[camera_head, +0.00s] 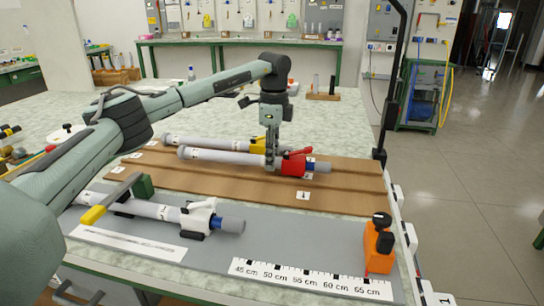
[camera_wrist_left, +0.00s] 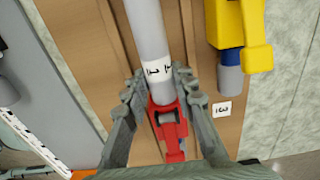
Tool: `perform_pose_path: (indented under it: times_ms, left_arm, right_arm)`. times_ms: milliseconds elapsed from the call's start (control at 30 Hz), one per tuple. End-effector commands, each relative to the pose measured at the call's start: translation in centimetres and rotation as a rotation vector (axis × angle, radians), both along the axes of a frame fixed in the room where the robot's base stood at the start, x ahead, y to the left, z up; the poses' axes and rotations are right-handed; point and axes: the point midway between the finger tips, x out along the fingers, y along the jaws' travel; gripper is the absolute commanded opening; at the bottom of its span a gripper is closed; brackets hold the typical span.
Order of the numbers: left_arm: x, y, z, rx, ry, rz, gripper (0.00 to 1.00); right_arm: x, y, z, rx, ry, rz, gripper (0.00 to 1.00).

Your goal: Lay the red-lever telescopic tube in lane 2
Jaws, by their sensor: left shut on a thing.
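The red-lever telescopic tube (camera_head: 215,155) is grey with a red clamp and a blue end. It lies lengthwise along the brown lane board (camera_head: 345,200), over its middle part; I cannot tell whether it touches the board. My left gripper (camera_head: 272,160) points down and is shut on this tube beside the red clamp. In the left wrist view the fingers (camera_wrist_left: 156,88) stand on both sides of the tube (camera_wrist_left: 148,30), with the red lever (camera_wrist_left: 168,128) between them. The lane 2 mark is not clearly readable. My right gripper is not in view.
A yellow-lever tube (camera_head: 205,142) lies behind, in the far lane, by a 3 label (camera_wrist_left: 222,110). A white-lever tube (camera_head: 160,210) lies on the grey front surface (camera_head: 210,262). An orange block with a black knob (camera_head: 379,247) stands at the front right, near a ruler (camera_head: 300,278).

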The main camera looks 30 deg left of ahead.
Motion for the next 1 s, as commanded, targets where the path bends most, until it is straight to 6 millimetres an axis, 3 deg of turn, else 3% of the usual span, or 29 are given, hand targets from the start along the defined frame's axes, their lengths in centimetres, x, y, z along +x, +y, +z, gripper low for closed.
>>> perform_pose_path:
  times_ms: [400, 433, 600, 1000]
  left_arm:
    - [0.01, 0.01, -0.8, 0.0, -0.001, 0.0, 0.1]
    - [0.02, 0.01, -0.81, 0.0, -0.001, 0.0, 0.27]
    - [0.01, 0.01, -0.8, 0.0, -0.001, 0.0, 0.48]
    - [0.04, -0.03, -0.23, -0.001, -0.001, 0.0, 0.5]
  right_arm:
    - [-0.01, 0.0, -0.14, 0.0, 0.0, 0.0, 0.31]
    - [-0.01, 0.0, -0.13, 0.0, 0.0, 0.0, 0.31]
    - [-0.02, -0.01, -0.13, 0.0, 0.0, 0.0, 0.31]
    - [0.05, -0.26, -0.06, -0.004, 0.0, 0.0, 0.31]
